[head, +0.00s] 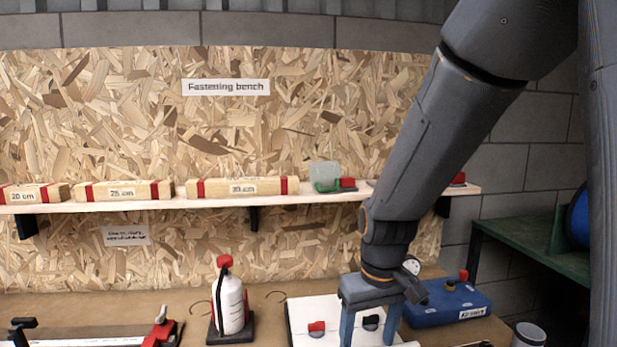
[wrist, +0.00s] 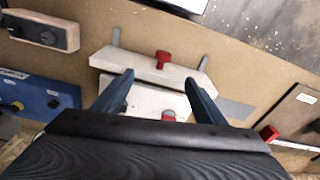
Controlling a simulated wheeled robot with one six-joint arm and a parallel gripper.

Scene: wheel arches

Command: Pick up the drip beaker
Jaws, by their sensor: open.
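My gripper (head: 370,328) is open, pointing down over the white board (head: 308,310) on the bench. In the wrist view its two fingers (wrist: 159,82) stand apart, with white pieces and a red knob (wrist: 163,60) beyond and nothing gripped. Nothing is clearly marked as the drip beaker. A grey-white cup-like cylinder (head: 528,335) stands at the lower right in the head view, right of my gripper, its lower part cut off. A clear container with green at its base (head: 325,175) sits on the shelf. I cannot tell whether either is the beaker.
A white bottle with a red cap (head: 231,305) stands left of my gripper. A blue case (head: 447,303) lies to its right. The shelf (head: 130,205) holds labelled wooden blocks (head: 243,187). A red-ended clamp (head: 160,328) lies at lower left.

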